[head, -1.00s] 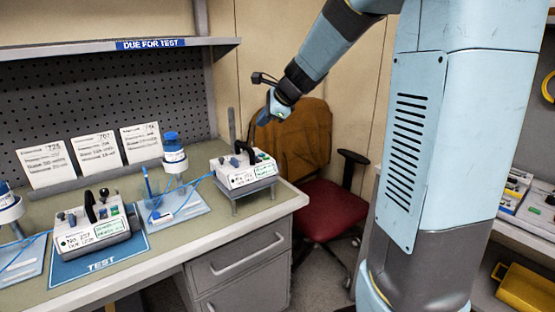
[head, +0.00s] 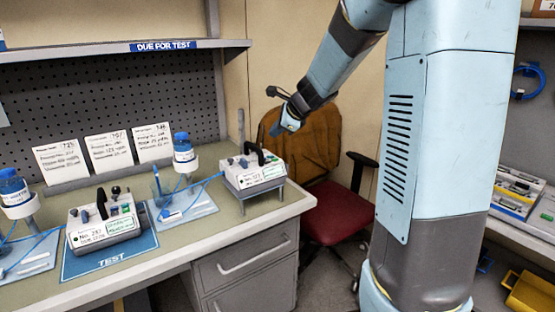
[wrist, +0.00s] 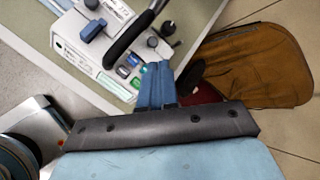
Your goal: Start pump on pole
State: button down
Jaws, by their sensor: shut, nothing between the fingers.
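A white pump (head: 252,172) with a black handle sits on a small grey stand at the right end of the bench. A second such pump (head: 104,222) sits on the blue TEST mat (head: 110,256). My gripper (head: 289,122) is shut and empty, above and right of the stand pump in the head view. In the wrist view, the shut blue fingers (wrist: 156,84) show beside a pump's (wrist: 108,50) green and blue buttons, with its black handle and blue knob farther left. Whether the fingertips touch the pump cannot be told. Both upright poles carry blue bottles, not visible pumps.
A blue-capped bottle (head: 184,153) on a clear base stands left of the stand pump; another (head: 15,193) is at the far left. Several white cards (head: 107,151) lean behind. A red chair (head: 330,212) with a brown jacket (head: 300,150) stands right of the bench.

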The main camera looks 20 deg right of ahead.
aim_at(270, 157)
jog(key=shift+f, duration=2.95)
jog(key=shift+s+f, duration=0.1)
jog(key=shift+f, duration=0.05)
jog(key=shift+s+f, duration=0.1)
jog(key=shift+f, duration=0.1)
jog(key=shift+f, duration=0.45)
dwell(0.6)
jog(key=shift+r, duration=0.9)
jog(key=shift+r, duration=2.5)
